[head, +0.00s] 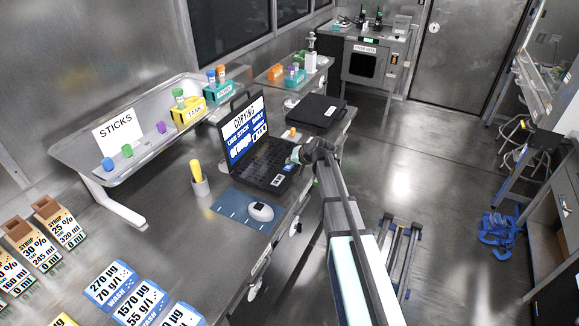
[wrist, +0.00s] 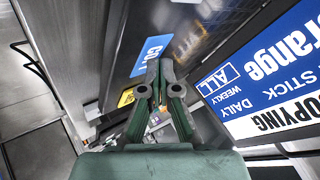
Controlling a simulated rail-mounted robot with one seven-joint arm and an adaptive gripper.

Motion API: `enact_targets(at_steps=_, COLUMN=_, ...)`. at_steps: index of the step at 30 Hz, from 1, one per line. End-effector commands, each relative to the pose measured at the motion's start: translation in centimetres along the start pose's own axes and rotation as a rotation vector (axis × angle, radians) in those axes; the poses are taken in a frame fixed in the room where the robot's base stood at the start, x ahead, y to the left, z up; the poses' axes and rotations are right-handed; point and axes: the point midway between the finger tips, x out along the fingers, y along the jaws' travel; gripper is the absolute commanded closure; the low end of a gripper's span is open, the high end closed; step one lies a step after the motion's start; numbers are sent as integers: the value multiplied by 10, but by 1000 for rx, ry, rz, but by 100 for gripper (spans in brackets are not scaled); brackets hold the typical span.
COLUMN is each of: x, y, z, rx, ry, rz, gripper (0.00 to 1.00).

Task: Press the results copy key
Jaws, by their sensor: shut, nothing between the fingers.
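The black laptop (head: 262,160) stands open on the bench. Its screen (head: 243,128) shows "COPYING", "USB STICK", "DAILY", "WEEKLY", "ALL" and "orange"; the screen (wrist: 265,75) also shows upside down in the wrist view. A blue label that seems to read "COPY" (wrist: 151,55) lies on the dark laptop deck, just beyond my fingertips in the wrist view. My gripper (head: 296,154) is at the right edge of the laptop deck. In the wrist view its fingers (wrist: 158,78) are together and empty. Whether they touch the deck or a key, I cannot tell.
A white mouse (head: 261,212) lies on a blue mat (head: 232,206) in front of the laptop. A grey cup (head: 201,187) with yellow sticks stands left. A dark closed case (head: 317,112) lies behind. The "STICKS" tray (head: 75,150) is at the left.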

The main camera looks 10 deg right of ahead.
Motion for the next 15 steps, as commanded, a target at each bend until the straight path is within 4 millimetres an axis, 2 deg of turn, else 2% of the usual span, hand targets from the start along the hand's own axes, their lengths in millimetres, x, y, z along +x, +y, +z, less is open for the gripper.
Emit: enact_targets(at_steps=15, x=-5, y=-4, z=-4, rx=-1, ry=-1, rz=0, gripper=100)
